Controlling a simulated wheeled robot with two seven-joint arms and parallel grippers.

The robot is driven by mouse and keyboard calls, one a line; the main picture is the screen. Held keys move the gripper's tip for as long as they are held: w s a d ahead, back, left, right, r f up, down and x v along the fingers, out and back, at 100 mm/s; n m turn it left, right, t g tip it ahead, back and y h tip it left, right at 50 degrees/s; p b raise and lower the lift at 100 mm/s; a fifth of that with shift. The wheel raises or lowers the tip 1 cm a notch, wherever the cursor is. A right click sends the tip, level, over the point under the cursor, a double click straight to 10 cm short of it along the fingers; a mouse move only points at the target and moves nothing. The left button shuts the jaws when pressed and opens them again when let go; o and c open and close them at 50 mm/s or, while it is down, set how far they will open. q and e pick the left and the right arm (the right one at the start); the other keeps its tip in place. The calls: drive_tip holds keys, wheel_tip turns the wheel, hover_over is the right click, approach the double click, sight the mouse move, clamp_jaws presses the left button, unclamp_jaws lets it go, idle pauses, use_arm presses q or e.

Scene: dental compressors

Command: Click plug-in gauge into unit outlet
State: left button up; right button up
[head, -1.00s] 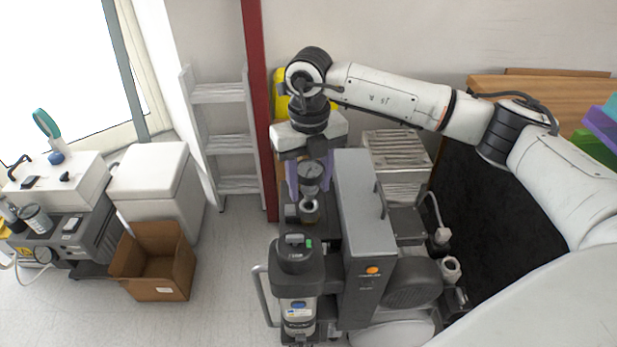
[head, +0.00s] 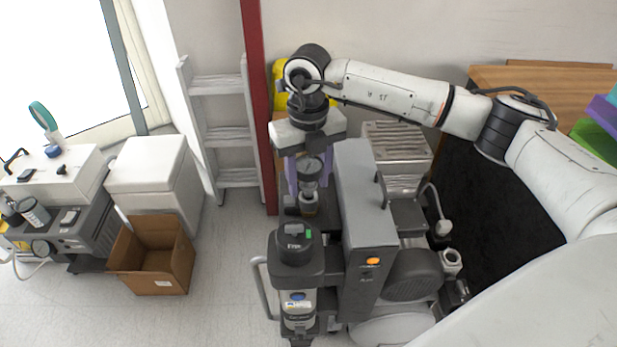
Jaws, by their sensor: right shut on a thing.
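The plug-in gauge (head: 311,167), with a dark round face, is held between the purple fingers of my right gripper (head: 310,178). The gripper is shut on it and points down, behind the black cylinder of the grey compressor unit. The unit outlet (head: 308,207), a small metallic fitting, is directly below the gauge in the picture. The gauge's lower end meets or overlaps the outlet's top, and the outlet's opening is hidden. I cannot tell whether the gauge is seated. My left gripper is not in view.
The unit's tall grey housing (head: 362,215) stands close to the right of the gripper. The black-topped cylinder (head: 295,250) is in front. A red post (head: 257,120) and ladder (head: 222,130) are at left. An open cardboard box (head: 150,262) sits on clear floor.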

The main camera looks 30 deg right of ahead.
sight(308, 164)
idle(0.3)
drive_tip(key=shift+f+b, duration=0.95)
drive_tip(key=shift+f, duration=0.45)
drive_tip(key=o, duration=1.2)
drive_tip(key=shift+r, duration=0.1)
wheel_tip(308, 164, up, 9)
drive_tip(key=shift+p, duration=0.3)
drive_tip(key=shift+r, duration=0.65)
